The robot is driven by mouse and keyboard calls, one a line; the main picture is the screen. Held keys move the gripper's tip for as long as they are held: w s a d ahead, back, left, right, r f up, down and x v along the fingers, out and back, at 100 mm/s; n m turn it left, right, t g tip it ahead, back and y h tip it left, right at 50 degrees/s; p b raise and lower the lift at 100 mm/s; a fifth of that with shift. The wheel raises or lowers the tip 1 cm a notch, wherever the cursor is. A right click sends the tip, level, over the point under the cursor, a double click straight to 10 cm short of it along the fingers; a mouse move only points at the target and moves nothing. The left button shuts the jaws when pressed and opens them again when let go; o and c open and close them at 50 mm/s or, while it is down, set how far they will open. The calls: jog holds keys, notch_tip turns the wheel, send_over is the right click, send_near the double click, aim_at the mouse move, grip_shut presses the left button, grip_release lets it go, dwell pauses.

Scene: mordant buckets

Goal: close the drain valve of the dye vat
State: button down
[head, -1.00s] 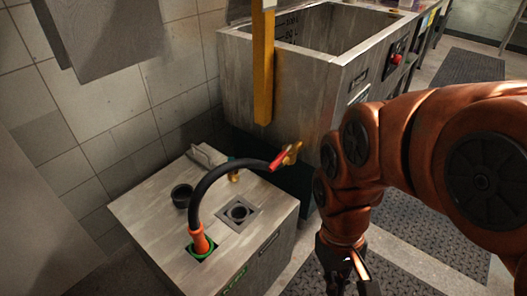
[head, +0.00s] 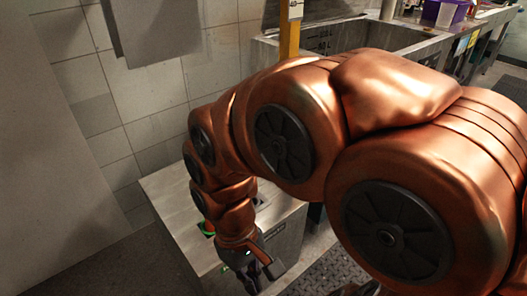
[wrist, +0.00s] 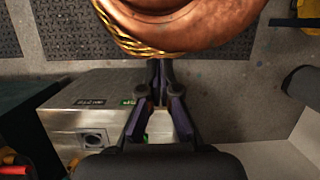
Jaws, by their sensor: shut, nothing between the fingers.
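The grey steel dye vat (head: 425,42) stands at the back right in the head view, its lower front hidden behind my arm. The brass drain valve with its red lever is hidden in the head view. In the wrist view a red and yellow piece (wrist: 14,168) shows at the bottom left corner, cut off; it may be the valve, but I cannot tell its lever's position. My gripper (head: 258,279) is shut and empty, near the front of the low steel cabinet. Its dark fingers (wrist: 160,80) show in the wrist view, over the cabinet's edge.
The low steel cabinet (head: 168,200) stands against the tiled wall. In the wrist view it has a square drain port (wrist: 92,140). The black hose is hidden. A yellow post (head: 289,38) rises by the vat. Ribbed mats (wrist: 90,30) cover the floor.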

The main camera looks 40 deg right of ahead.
jog(key=w+d+r+t+y+p, duration=0.1)
jog(key=w+d+r+p, duration=0.1)
jog(key=w+d, duration=0.35)
jog(key=w+d+r+n+t+p, duration=0.1)
jog(key=w+d+t+p, duration=0.1)
jog(key=w, duration=0.7)
jog(key=w+d+r+t+y+p, duration=0.1)
jog(key=w+d+r+p, duration=0.15)
jog(key=w, duration=0.45)
jog(key=w+d+t+h+p, duration=0.15)
jog(key=w+d, duration=0.25)
jog(key=d, duration=1)
jog(key=w+d+t+p, duration=0.2)
jog(key=w+d+p, duration=0.15)
jog(key=d, duration=0.95)
notch_tip(320, 180, down, 11)
jog(key=d, duration=0.1)
jog(key=shift+b, duration=0.45)
jog(key=shift+s+f+b, duration=0.1)
jog(key=shift+f+b, duration=0.1)
jog(key=shift+b, duration=0.15)
